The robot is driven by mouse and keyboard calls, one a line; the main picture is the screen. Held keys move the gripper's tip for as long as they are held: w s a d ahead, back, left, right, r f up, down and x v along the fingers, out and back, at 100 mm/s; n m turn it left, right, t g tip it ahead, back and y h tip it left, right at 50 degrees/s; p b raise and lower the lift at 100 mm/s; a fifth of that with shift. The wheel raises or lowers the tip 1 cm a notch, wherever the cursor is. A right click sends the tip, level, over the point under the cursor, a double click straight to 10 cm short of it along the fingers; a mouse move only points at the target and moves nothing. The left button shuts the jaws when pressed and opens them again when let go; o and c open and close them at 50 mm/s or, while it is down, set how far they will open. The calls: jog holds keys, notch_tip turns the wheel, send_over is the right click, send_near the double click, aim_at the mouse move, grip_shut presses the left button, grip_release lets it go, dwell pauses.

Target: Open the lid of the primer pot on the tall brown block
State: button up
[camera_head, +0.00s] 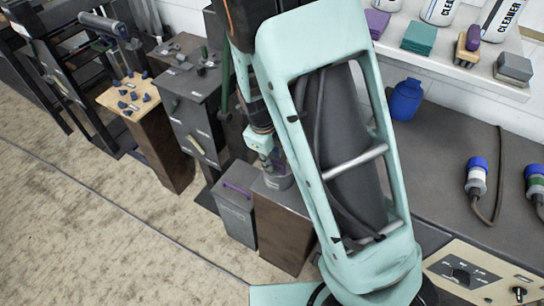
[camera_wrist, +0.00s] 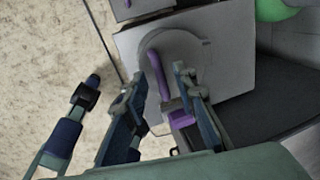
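The tall brown block (camera_head: 284,235) stands low in the middle of the head view, partly behind my arm. The primer pot (camera_head: 279,180), a grey cylinder, sits on its top. My gripper (camera_head: 268,160) is just above the pot, and its fingers are hard to make out there. In the wrist view, the pot's round grey lid (camera_wrist: 190,55) carries a long purple handle (camera_wrist: 158,78), with a purple block (camera_wrist: 182,118) near its lower end. My gripper (camera_wrist: 159,80) is open, its fingers on either side of the handle. I cannot tell whether they touch it.
A grey bin (camera_head: 236,222) with a purple handle stands left of the brown block. Further left are a dark grey cabinet (camera_head: 190,100) and a wooden-topped block with blue knobs (camera_head: 135,95). A dark bench (camera_head: 440,130) lies right. Pale floor is clear at lower left.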

grip_shut()
jog(key=shift+r, duration=0.1)
dwell(0.3)
